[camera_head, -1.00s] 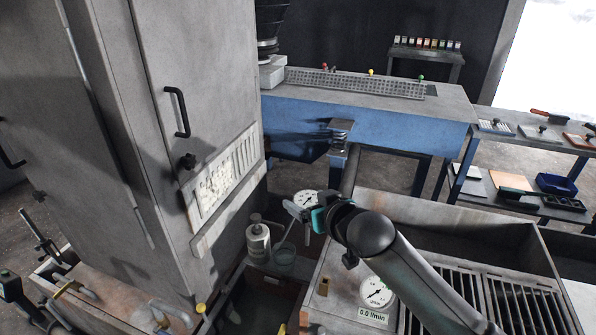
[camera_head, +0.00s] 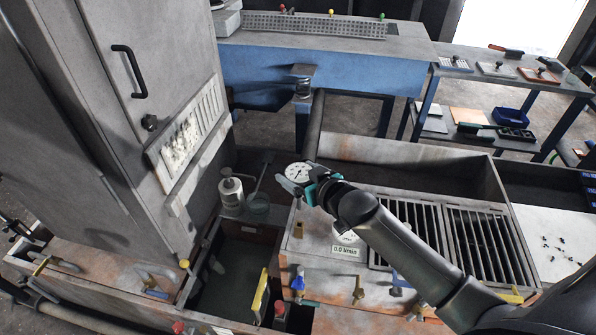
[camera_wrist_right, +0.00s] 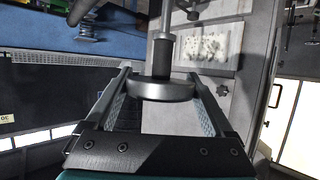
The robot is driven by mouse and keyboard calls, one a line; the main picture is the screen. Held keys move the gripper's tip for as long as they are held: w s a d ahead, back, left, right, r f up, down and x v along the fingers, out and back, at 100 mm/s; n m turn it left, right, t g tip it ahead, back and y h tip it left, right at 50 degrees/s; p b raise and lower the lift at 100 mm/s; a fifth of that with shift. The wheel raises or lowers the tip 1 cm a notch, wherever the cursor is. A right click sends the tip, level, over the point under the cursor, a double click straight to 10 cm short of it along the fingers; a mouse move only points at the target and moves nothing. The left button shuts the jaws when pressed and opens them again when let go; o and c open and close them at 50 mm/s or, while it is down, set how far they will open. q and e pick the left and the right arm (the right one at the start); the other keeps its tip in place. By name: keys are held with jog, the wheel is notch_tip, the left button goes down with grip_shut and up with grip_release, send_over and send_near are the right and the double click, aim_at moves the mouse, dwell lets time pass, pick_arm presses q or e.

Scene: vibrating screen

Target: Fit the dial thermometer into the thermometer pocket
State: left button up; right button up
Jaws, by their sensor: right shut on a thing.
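The dial thermometer has a round white dial (camera_head: 298,172), held by my right gripper (camera_head: 303,188) above the left end of the grey tank. In the right wrist view, the thermometer's dark disc-shaped head (camera_wrist_right: 162,88) sits between the two fingers of the right gripper (camera_wrist_right: 163,97), and its stem runs away from the gripper. A small brass fitting (camera_head: 298,229) stands on the tank's top, below the dial in the picture; I cannot tell for certain whether it is the thermometer pocket. My left gripper is not in view.
A white bottle (camera_head: 231,190) and a glass beaker (camera_head: 259,204) stand left of the gripper. The tall grey cabinet (camera_head: 165,60) is farther left. Coloured valves, including a blue one (camera_head: 298,283), line the front edge.

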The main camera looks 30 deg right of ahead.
jog(key=b, duration=0.4)
send_over(300, 208)
jog(key=w, duration=0.1)
jog(key=shift+f, duration=2.9)
jog(key=shift+r+p, duration=0.1)
jog(key=shift+p, duration=0.95)
jog(key=shift+f+b, duration=2)
jog(key=shift+f, duration=1.1)
jog(key=o, duration=1.1)
jog(key=shift+o, duration=0.2)
jog(key=shift+s, duration=0.15)
jog(key=p+v, duration=0.3)
jog(key=v, duration=1.2)
jog(key=shift+p, duration=0.3)
